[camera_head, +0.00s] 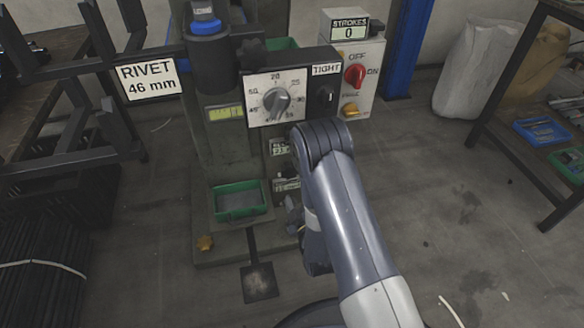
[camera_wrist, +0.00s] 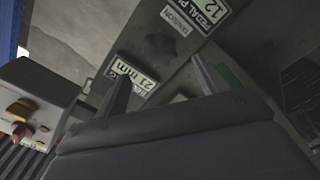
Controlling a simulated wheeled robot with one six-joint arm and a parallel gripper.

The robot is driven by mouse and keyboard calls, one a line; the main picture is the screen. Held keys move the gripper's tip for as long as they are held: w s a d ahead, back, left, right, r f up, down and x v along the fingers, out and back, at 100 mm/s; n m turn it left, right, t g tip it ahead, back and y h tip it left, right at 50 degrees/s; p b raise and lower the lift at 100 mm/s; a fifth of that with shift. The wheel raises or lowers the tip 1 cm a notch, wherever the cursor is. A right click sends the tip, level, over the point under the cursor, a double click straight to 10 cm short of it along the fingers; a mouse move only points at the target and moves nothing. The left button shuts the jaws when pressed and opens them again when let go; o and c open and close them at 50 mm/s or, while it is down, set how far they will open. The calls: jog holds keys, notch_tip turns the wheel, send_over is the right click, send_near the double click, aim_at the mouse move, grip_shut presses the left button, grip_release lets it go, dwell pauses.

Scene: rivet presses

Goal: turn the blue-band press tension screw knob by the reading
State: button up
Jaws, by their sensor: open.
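The blue-band press (camera_head: 208,65) stands upright at the centre of the head view, with a blue band (camera_head: 205,27) near its top. In the wrist view a dark lobed knob (camera_wrist: 160,48) sits by a TENSION label (camera_wrist: 180,20), upside down in the picture. My gripper (camera_wrist: 160,83) is open and empty. Its two fingers point toward the knob, apart from it, with the knob showing beyond and between the tips. A plate reading 21 mm (camera_wrist: 133,78) is partly behind the left finger. In the head view my arm hides the knob.
A dial (camera_head: 276,102) beside a TIGHT label, a switch box (camera_head: 345,60) with STROKES 0, and a RIVET 46 mm sign (camera_head: 149,80) surround the press. A green tray (camera_head: 238,213) and a pedal (camera_head: 259,281) are low in front. A plate reading PEDAL 12 (camera_wrist: 198,12) is near the knob.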

aim_at(290, 174)
jog(key=b+x, duration=0.2)
jog(key=x, duration=0.7)
jog(key=shift+w+a, duration=0.1)
jog(key=shift+w, duration=0.3)
jog(key=c, duration=1)
jog(key=shift+o, duration=0.2)
jog(key=shift+m, duration=0.3)
jog(key=m, duration=0.6)
jog(key=shift+m, duration=0.3)
jog(key=m, duration=0.6)
jog(key=shift+m, duration=0.4)
